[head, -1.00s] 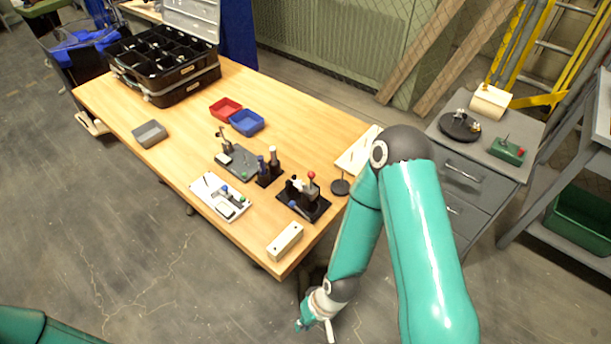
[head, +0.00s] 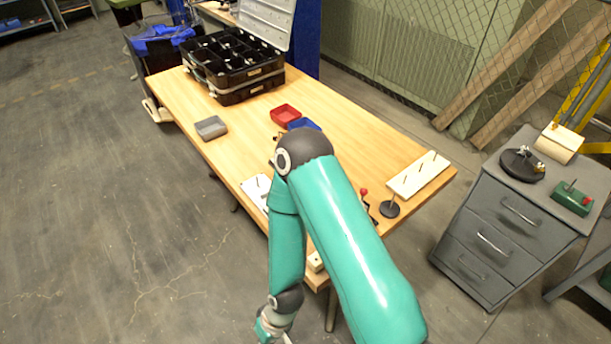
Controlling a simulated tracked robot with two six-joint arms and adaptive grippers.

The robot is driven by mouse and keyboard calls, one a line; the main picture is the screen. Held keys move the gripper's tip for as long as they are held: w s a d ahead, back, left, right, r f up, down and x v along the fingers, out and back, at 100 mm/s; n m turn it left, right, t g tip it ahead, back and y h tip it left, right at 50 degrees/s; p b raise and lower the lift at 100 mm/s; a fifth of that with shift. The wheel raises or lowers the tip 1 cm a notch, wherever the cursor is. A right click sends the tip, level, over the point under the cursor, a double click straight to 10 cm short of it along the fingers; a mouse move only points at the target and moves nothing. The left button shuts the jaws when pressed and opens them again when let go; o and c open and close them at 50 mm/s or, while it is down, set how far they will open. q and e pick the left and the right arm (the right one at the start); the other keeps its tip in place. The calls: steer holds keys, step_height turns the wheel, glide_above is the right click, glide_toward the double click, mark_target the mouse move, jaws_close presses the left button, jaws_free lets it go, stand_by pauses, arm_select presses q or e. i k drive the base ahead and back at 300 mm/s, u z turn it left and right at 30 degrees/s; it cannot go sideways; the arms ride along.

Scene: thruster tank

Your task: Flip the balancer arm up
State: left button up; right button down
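I cannot make out which thing is the balancer arm. The table's small devices are mostly hidden behind my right arm; a red-knobbed lever (head: 364,192) and a corner of a white panel (head: 256,188) show beside it. A round black stand (head: 389,209) with a thin upright pin stands on the table right of my arm. My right gripper (head: 272,330) hangs low at the bottom edge, in front of the table and apart from it, partly cut off. Its fingers are too small and cropped to judge. My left gripper is out of view.
The wooden table (head: 235,150) carries a black compartment case (head: 235,95), a grey tray (head: 211,128), a red tray (head: 285,116), a partly hidden blue tray (head: 305,124) and a white pegged board (head: 418,174). A grey drawer cabinet (head: 500,225) stands right. Floor left is clear.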

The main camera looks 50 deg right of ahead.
mark_target(364, 192)
steer(key=u, duration=0.5)
steer(key=k, duration=1.35)
steer(key=z, duration=0.9)
steer(key=i, duration=1.2)
